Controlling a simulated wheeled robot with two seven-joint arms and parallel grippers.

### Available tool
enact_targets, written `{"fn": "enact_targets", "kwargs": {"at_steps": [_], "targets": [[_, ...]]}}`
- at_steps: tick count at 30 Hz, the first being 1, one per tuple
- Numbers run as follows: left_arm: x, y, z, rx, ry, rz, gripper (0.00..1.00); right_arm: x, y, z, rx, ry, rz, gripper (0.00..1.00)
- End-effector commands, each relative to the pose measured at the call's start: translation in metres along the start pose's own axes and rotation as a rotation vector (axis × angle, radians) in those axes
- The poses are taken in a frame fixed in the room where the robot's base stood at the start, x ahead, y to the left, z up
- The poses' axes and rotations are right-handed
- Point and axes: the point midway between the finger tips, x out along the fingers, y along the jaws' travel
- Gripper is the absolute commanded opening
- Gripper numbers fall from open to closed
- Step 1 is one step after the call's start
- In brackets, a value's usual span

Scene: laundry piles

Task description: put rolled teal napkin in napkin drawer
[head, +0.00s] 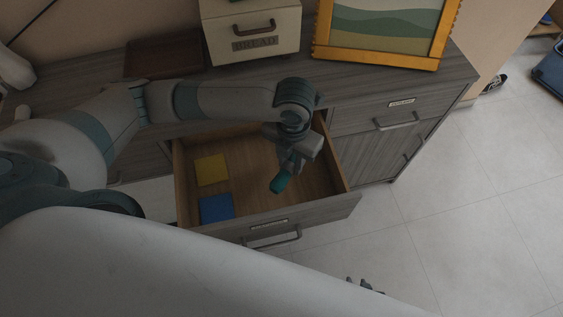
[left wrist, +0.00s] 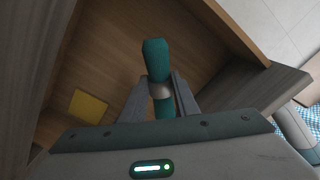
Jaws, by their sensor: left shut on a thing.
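The rolled teal napkin (head: 281,182) is in my left gripper (head: 290,167), over the right part of the open wooden drawer (head: 252,165). In the left wrist view the napkin (left wrist: 154,58) stands out between the fingers, with a pale silvery ring around it. My left gripper (left wrist: 160,88) is shut on it at the ring. I cannot tell whether the napkin touches the drawer floor. The tips of what looks like my right gripper (head: 365,285) show low in the head view, mostly hidden behind my pale arm; its opening is unclear.
A yellow folded cloth (head: 211,169) and a blue one (head: 216,208) lie flat along the drawer's left side. The drawer's middle and right are bare. A bread box (head: 252,30) and a yellow-framed picture (head: 385,30) stand on the grey cabinet top (head: 360,85).

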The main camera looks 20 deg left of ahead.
Motion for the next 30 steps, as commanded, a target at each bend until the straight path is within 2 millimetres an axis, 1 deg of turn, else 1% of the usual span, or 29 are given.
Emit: {"fn": "enact_targets", "kwargs": {"at_steps": [1,3,6,9,17,20,27,30], "targets": [[0.009,0.0,-0.001,-0.001,0.004,0.0,0.05,0.0,0.0,-0.001,0.0,0.001,0.0,0.31],[0.02,0.0,-0.001,-0.002,0.004,0.0,0.05,0.0,0.0,-0.001,0.0,0.003,0.0,0.31],[0.03,0.0,0.0,-0.001,0.001,0.0,0.05,0.0,-0.001,-0.002,0.0,0.006,-0.001,0.31],[0.035,0.0,0.0,-0.001,0.001,0.0,0.05,0.0,-0.001,-0.003,0.001,0.009,-0.001,0.31],[0.036,0.0,0.0,0.0,0.0,-0.001,0.05,0.0,-0.001,-0.003,0.0,0.01,-0.001,0.31],[0.039,0.0,0.0,-0.001,0.001,-0.001,0.05,0.0,-0.001,-0.003,0.0,0.009,-0.001,0.31],[0.066,0.0,-0.001,-0.001,0.002,-0.001,0.05,0.0,-0.002,-0.002,-0.001,0.012,-0.002,0.31],[0.072,0.0,0.0,0.0,0.0,0.0,0.05,0.0,-0.002,-0.002,-0.001,0.012,-0.003,0.31]]}}
